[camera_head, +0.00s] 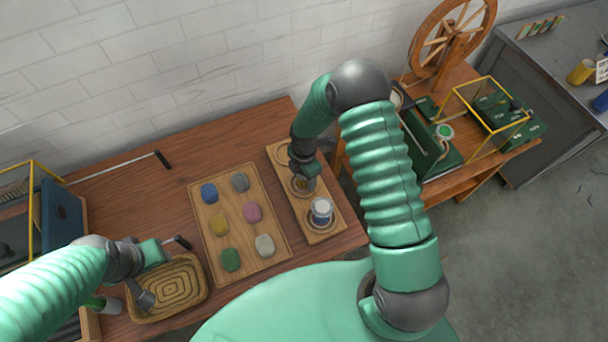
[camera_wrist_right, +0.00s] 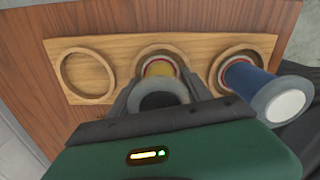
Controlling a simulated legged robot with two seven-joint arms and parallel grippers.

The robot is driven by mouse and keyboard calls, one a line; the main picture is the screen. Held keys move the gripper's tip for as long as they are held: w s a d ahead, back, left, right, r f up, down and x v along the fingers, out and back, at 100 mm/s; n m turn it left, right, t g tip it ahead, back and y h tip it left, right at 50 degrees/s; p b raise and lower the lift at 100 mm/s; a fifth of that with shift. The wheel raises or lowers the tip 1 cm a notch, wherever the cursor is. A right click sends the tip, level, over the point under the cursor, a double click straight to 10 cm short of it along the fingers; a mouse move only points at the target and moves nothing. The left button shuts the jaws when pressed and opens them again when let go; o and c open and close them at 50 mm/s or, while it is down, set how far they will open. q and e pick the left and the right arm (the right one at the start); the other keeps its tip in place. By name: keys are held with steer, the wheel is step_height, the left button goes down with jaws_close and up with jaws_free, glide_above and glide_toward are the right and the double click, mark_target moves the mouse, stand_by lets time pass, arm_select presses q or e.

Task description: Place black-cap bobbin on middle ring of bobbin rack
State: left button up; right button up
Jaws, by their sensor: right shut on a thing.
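The wooden bobbin rack (camera_head: 335,230) has three rings in a row; its board also shows in the right wrist view (camera_wrist_right: 120,45). My right gripper (camera_head: 304,182) is shut on the black-cap bobbin (camera_wrist_right: 160,100), whose yellow winding (camera_wrist_right: 160,68) shows between the fingers. The bobbin is at the middle ring (camera_wrist_right: 188,58); I cannot tell whether its foot touches the rack. A blue bobbin with a white cap (camera_wrist_right: 255,88) stands in the ring on the right in the wrist view; it also shows in the head view (camera_head: 321,211). The left ring (camera_wrist_right: 86,76) is empty. My left gripper (camera_head: 145,297) is over the woven basket; its jaws are unclear.
A wooden board (camera_head: 233,213) with several coloured wool lumps lies left of the rack. The woven basket (camera_head: 190,270) stands at the table's front left. A dark-tipped rod (camera_head: 160,160) lies at the back. A spinning wheel (camera_head: 447,45) and a yellow frame (camera_head: 455,105) stand at the right.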

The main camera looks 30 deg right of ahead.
steer(key=o, duration=1.4)
steer(key=shift+a, duration=0.1)
step_height(320, 180, up, 12)
steer(key=shift+r+b, duration=0.1)
steer(key=shift+b, duration=0.4)
